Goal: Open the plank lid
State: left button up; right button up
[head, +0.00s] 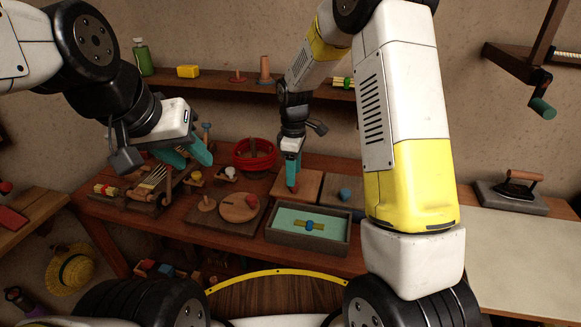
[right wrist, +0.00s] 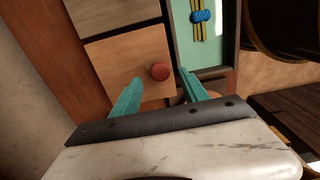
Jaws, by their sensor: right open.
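The plank lid (head: 311,184) is a flat light-brown wooden panel on the bench, just behind the teal-lined tray. In the right wrist view the lid (right wrist: 118,66) lies flat and bears a round red knob (right wrist: 160,71). My right gripper (head: 292,181) points down over the lid. In the right wrist view my right gripper (right wrist: 160,88) is open, with the knob showing between its two teal fingers near the tips. I cannot tell whether a finger touches the knob. My left gripper (head: 191,158) is open and empty above the left part of the bench.
The teal-lined tray (head: 273,235) holds yellow strips with a blue band. A darker panel with a blue knob (head: 345,194) lies right of the lid. A shelf (head: 222,83) runs behind.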

jog(key=shift+f, duration=1.5)
grip_shut()
